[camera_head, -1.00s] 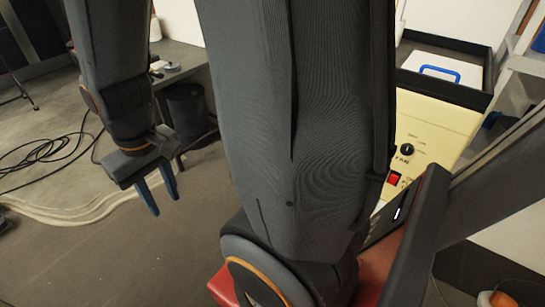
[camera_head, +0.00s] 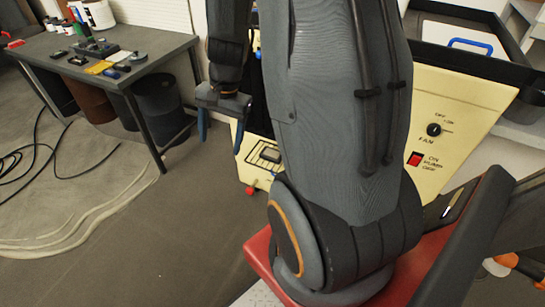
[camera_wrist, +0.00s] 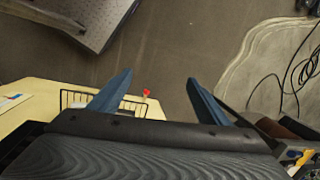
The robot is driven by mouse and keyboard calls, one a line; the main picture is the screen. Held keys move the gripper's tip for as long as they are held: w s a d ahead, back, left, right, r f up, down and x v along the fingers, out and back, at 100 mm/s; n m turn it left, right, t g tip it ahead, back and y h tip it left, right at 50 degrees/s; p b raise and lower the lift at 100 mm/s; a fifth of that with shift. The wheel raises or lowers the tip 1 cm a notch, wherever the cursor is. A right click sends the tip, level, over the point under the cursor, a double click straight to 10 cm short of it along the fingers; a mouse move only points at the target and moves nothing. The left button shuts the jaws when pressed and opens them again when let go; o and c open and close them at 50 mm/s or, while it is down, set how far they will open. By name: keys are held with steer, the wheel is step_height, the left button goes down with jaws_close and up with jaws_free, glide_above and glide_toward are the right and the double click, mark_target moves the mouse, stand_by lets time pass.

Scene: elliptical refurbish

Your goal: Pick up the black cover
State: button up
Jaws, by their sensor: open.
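My gripper (camera_head: 221,130) is open and empty, its two blue fingers pointing down in front of the yellow machine in the head view. In the wrist view, my gripper (camera_wrist: 159,80) has its fingers spread with nothing between them, over bare floor. I cannot tell for sure which thing is the black cover. Several small dark items (camera_head: 78,60) lie on the grey table (camera_head: 150,45) at the upper left, apart from my gripper. A black rim (camera_head: 470,62) surrounds the top of the yellow machine, partly hidden by my arm.
The yellow machine (camera_head: 455,110) with FAN knob and red switch stands behind my arm. A white lid with a blue handle (camera_head: 470,45) sits at its top. A dark bin (camera_head: 160,100) stands below the table. Black cables (camera_head: 30,150) lie on the left floor. Middle floor is clear.

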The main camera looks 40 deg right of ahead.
steer(key=w+d+f+m+t+b, duration=0.1)
steer(key=w+d+f+m, duration=0.1)
steer(key=d+f+m, duration=0.4)
steer(key=w+d+f+m+t+b, duration=0.1)
steer(key=w+d+f+m, duration=0.3)
steer(key=d, duration=0.4)
steer(key=m+t, duration=0.1)
steer(key=m, duration=0.9)
glide_toward(273, 153)
steer(key=shift+w+a+f+b, duration=0.2)
steer(key=shift+w+a+b, duration=0.15)
steer(key=shift+a, duration=0.2)
steer(key=shift+w+f+h, duration=0.15)
steer(key=shift+f, duration=0.45)
steer(key=shift+w+f+h, duration=0.15)
steer(key=shift+w+f, duration=0.05)
steer(key=shift+f, duration=0.35)
steer(key=shift+x, duration=2.65)
steer(key=shift+s, duration=0.1)
steer(key=shift+f, duration=0.2)
steer(key=c, duration=1.3)
